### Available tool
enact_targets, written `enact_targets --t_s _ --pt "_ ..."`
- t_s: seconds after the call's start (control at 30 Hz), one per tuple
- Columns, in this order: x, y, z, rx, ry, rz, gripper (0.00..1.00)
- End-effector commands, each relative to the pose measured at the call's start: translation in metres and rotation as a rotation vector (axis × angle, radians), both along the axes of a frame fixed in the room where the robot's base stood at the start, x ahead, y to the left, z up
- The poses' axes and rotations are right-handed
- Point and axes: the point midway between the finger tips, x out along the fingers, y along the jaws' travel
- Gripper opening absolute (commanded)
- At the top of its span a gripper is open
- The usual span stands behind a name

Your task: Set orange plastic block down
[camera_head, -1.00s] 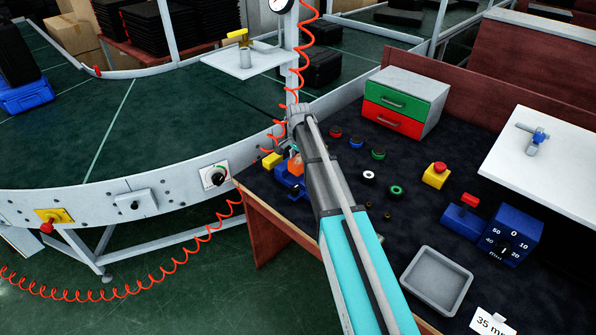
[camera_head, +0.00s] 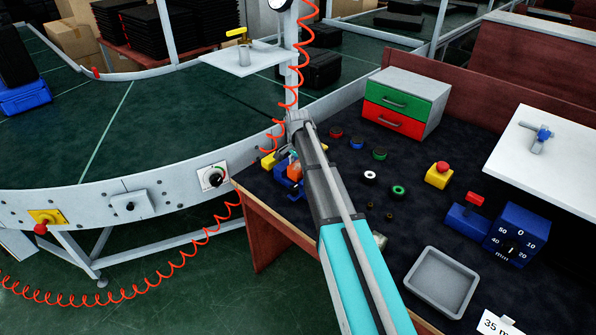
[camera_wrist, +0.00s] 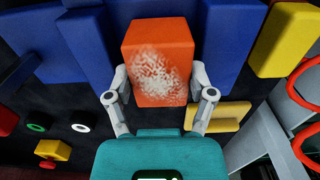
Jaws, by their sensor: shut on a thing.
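The orange block (camera_head: 294,169) shows partly behind my arm at the near left corner of the dark work table in the head view. In the wrist view the orange block (camera_wrist: 157,50) is large, with a pale speckled patch on its face. My gripper (camera_wrist: 159,88) has one finger on each side of it and is shut on it. Blue pieces (camera_wrist: 222,40) lie behind and on both sides of the block. Whether its underside touches them or the table is hidden.
A yellow block (camera_head: 268,161) is close by at the table corner. Several coloured rings, a drawer box (camera_head: 405,100), a grey tray (camera_head: 440,282) and a blue dial box (camera_head: 514,235) stand on the table. A curved conveyor (camera_head: 150,120) borders it at left.

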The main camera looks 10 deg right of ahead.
Motion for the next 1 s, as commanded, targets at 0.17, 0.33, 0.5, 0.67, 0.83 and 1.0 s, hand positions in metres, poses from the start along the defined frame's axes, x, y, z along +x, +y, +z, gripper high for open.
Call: enact_targets --t_s 0.17,0.33,0.5,0.67,0.83,1.0 --pt "0.0000 0.0002 -0.0030 0.000 0.000 0.000 0.13" --pt "0.0000 0.0004 -0.0025 0.000 0.000 0.000 0.13" --pt "-0.0001 0.0004 -0.0055 0.000 0.000 0.000 0.13" --pt "0.0000 0.0005 -0.0054 0.000 0.000 0.001 0.89" --pt "0.0000 0.0005 -0.0054 0.000 0.000 0.001 1.00" --pt "0.0000 0.0005 -0.0054 0.000 0.000 0.001 1.00"
